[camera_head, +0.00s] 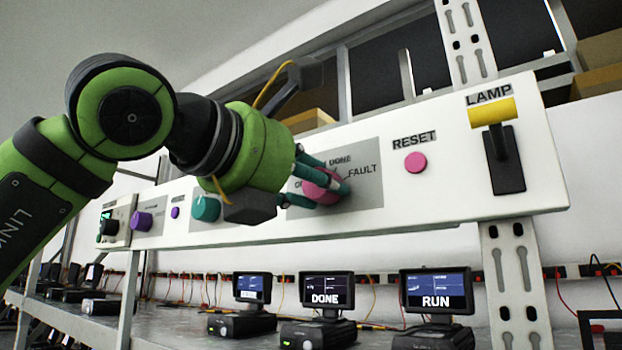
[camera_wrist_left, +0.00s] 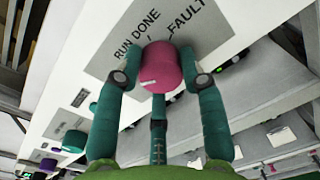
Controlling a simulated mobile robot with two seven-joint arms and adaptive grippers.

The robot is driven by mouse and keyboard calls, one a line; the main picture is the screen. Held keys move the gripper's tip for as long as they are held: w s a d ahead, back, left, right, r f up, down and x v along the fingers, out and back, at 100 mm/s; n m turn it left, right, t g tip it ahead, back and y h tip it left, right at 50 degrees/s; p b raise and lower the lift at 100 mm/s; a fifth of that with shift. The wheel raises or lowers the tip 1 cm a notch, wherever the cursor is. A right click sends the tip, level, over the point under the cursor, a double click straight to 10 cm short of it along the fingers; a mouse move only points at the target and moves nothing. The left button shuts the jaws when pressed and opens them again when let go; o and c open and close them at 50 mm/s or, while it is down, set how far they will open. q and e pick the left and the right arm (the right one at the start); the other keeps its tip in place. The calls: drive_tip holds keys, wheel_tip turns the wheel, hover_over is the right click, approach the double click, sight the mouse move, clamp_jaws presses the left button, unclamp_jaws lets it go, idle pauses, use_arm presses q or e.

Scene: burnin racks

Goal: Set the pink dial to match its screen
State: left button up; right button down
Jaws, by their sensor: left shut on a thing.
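The pink dial (camera_head: 318,190) sits on a grey plate of the white panel, with DONE and FAULT labels around it. In the left wrist view the dial (camera_wrist_left: 160,66) is between the fingertips, with RUN, DONE and FAULT printed beyond it. My left gripper (camera_head: 325,180) is shut on the dial, its teal fingers on opposite sides. A small pale mark shows on the dial's side; which label the dial points to is unclear. Below the panel, one screen (camera_head: 326,290) reads DONE and another (camera_head: 436,291) reads RUN. My right gripper is not in view.
To the right are a pink RESET button (camera_head: 415,162) and a yellow-handled LAMP lever (camera_head: 492,112). To the left are a teal knob (camera_head: 206,209) and a purple knob (camera_head: 141,221). A smaller screen (camera_head: 253,288) stands on the shelf below, its text too small to read.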

use_arm(q)
drive_tip(key=shift+s+a+r+m+p, duration=0.1)
drive_tip(key=shift+m+p, duration=0.15)
drive_tip(key=shift+m, duration=0.95)
drive_tip(key=shift+w+d+r+m+p, duration=0.1)
drive_tip(key=shift+r+m+p, duration=0.1)
drive_tip(key=shift+m, duration=1)
drive_tip(key=shift+s+a+r+m+p, duration=0.1)
drive_tip(key=shift+m+p, duration=0.15)
drive_tip(key=shift+m, duration=0.95)
drive_tip(key=o, duration=1.1)
drive_tip(key=shift+o, duration=0.2)
drive_tip(key=shift+d+f, duration=0.2)
drive_tip(key=shift+d, duration=0.05)
drive_tip(key=v, duration=1.2)
